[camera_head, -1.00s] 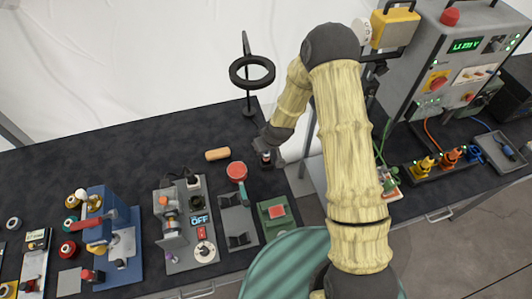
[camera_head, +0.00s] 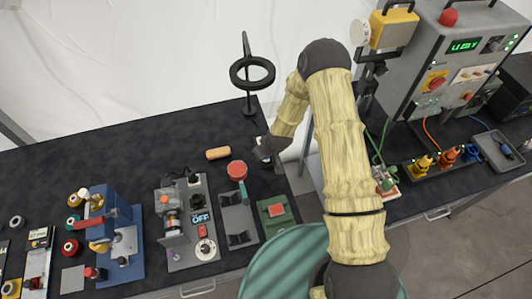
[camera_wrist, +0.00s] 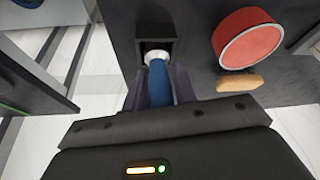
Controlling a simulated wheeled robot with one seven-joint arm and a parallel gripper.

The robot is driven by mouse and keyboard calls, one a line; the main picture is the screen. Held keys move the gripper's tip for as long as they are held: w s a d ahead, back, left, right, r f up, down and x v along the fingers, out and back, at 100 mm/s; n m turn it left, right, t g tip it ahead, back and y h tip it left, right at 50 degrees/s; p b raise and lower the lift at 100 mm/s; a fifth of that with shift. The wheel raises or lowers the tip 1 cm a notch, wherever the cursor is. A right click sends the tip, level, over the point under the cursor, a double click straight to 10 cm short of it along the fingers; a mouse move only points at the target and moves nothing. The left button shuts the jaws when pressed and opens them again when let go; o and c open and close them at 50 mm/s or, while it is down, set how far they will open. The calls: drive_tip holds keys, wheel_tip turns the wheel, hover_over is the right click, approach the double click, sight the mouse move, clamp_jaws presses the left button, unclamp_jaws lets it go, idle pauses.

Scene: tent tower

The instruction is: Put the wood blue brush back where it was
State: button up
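In the wrist view the blue brush (camera_wrist: 159,85) lies between the two dark fingers of my gripper (camera_wrist: 160,90), which close on its handle from both sides. The brush's pale white end (camera_wrist: 157,57) points away from the gripper and sits at the mouth of a small black open box-like holder (camera_wrist: 142,49). I cannot tell how deep it is in the holder. In the head view my gripper (camera_head: 265,150) is low over the right end of the dark table, beside the red round-topped piece. The brush and holder are mostly hidden there.
A red round-topped piece (camera_head: 237,171) and a tan wooden cylinder (camera_head: 218,153) lie left of my gripper. A black ring stand (camera_head: 249,104) is behind it. A green block with a red top (camera_head: 276,210) is in front. The table's right edge and a gap are close.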

drive_tip(key=shift+o, duration=1.1)
drive_tip(key=shift+r, duration=0.1)
drive_tip(key=b+v, duration=0.3)
drive_tip(key=v, duration=0.9)
drive_tip(key=shift+w+r, duration=0.1)
